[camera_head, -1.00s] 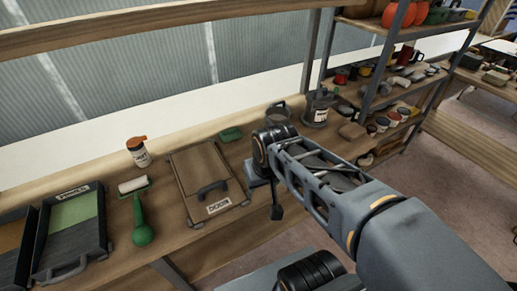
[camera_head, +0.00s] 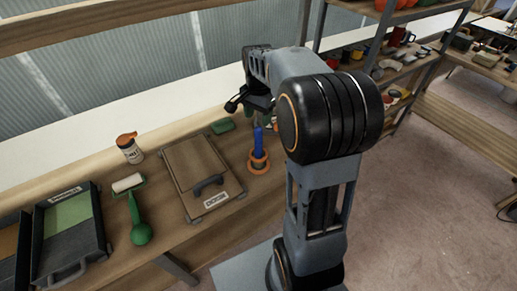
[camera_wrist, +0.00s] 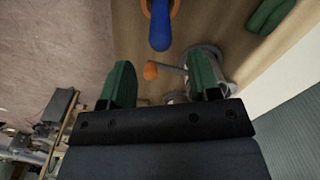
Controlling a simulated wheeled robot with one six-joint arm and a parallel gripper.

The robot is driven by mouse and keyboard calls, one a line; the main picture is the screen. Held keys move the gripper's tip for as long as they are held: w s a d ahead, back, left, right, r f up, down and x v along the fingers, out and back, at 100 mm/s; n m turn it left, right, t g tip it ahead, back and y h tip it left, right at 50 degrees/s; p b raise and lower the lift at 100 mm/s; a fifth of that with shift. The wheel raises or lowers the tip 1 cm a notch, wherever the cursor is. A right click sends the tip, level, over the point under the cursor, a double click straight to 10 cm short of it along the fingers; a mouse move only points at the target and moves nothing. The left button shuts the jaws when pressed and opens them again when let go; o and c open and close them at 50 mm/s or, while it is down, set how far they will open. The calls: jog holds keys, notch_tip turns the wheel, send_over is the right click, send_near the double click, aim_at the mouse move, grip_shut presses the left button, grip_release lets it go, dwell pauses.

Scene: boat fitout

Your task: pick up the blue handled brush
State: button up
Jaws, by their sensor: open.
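The blue handle (camera_head: 258,141) of the brush stands upright on the bench, with an orange ring (camera_head: 258,163) around its lower part. In the wrist view the blue handle (camera_wrist: 160,32) is at the top middle, in line with the gap between my fingers. My gripper (camera_wrist: 162,80) is open, with two green fingers apart and the handle not between them. In the head view my gripper is partly hidden by my arm, above and behind the handle. The brush's bristles cannot be made out.
A wooden case (camera_head: 198,178) with a dark handle lies left of the brush. A green block (camera_head: 222,126) lies behind it. Shelves stand at right.

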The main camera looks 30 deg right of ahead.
aim_at(258, 133)
jog(key=shift+f+p, duration=0.35)
jog(key=shift+f, duration=3.6)
jog(key=c, duration=1)
